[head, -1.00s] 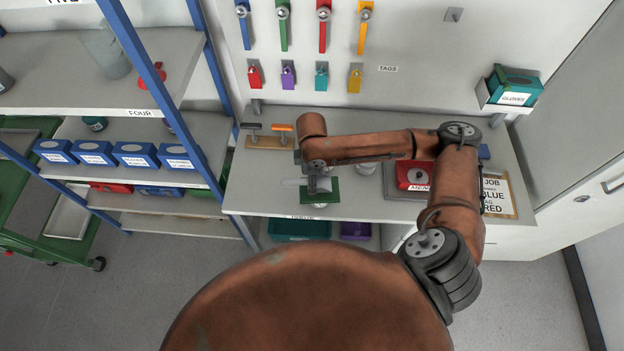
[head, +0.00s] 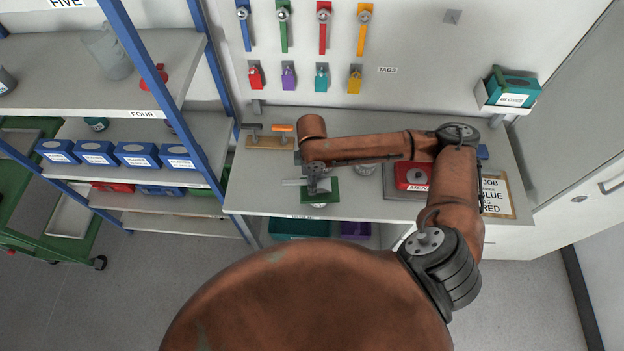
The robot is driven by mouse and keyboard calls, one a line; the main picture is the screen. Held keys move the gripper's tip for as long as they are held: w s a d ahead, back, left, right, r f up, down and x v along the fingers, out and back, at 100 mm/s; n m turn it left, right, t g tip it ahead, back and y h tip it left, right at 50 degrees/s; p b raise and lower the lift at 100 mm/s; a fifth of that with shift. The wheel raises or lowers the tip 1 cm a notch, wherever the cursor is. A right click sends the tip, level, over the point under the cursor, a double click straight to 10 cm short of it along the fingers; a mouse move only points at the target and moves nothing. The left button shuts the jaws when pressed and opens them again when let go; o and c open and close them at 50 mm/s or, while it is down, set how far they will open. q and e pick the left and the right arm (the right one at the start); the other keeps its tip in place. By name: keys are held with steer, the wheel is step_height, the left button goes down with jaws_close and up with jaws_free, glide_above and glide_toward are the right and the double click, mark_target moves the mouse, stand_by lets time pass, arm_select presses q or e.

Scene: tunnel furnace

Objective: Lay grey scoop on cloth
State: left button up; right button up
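A green cloth (head: 331,197) lies on the grey bench near its front edge. A pale grey, partly see-through piece, which looks like the scoop (head: 292,182), sticks out to the left of my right gripper (head: 318,189). My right gripper points down over the cloth. Its fingers are small and dark here, and I cannot tell whether they are closed on the scoop or whether the scoop touches the cloth. The rest of the scoop is hidden by the gripper. My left gripper is out of view.
A wooden rack (head: 268,142) with dark and orange handles stands behind left. A red box (head: 412,175) and a JOB board (head: 497,195) are on the right of the bench. Blue shelving (head: 150,80) stands close on the left. A pale round item (head: 364,169) sits right of the cloth.

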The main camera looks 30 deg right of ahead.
steer(key=shift+p, duration=0.6)
stand_by(0.8)
steer(key=shift+f, duration=1.2)
stand_by(0.7)
steer(key=o, duration=1.3)
steer(key=shift+o, duration=0.6)
steer(key=o, duration=0.3)
